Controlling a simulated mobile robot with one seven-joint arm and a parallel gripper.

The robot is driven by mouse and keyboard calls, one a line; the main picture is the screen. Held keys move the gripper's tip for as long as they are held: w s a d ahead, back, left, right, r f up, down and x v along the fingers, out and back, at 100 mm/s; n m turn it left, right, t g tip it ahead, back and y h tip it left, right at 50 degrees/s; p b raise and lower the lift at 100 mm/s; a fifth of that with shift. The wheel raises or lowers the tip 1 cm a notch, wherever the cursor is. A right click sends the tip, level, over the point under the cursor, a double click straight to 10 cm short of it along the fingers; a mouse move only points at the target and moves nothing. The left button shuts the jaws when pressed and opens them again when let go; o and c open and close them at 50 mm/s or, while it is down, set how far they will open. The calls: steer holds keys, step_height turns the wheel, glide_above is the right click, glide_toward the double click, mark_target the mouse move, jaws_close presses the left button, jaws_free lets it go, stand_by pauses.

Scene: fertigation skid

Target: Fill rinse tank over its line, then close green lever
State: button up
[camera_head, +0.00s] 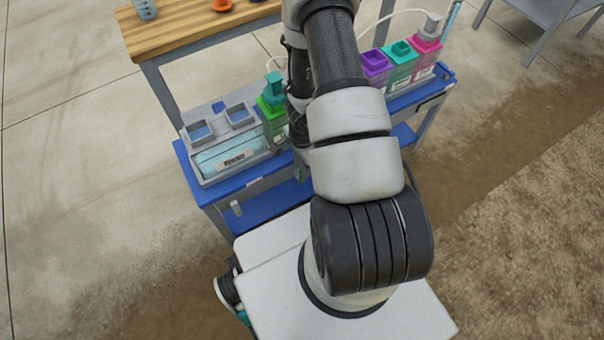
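A wide clear tank (234,157) with a grey frame and two square top openings stands at the left end of the blue skid. It looks like the rinse tank. Pale bluish liquid shows behind its front wall, but I cannot make out a fill line or the exact level. Right of it stands a narrow green container (272,108) with a teal piece (274,85) on top. I cannot pick out a green lever. My arm crosses the middle of the skid and hides what is behind it. My gripper's fingers are hidden behind the arm.
Purple (375,62), teal (401,52) and pink (427,41) topped containers stand on the skid (398,103) right of my arm. A wooden table (182,38) behind holds a grey-blue cup (146,9) and orange items. Bare concrete lies left of the skid.

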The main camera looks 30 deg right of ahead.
steer(key=shift+f+b, duration=0.3)
steer(key=shift+f, duration=0.6)
steer(key=shift+c, duration=0.4)
jaws_close()
stand_by(0.5)
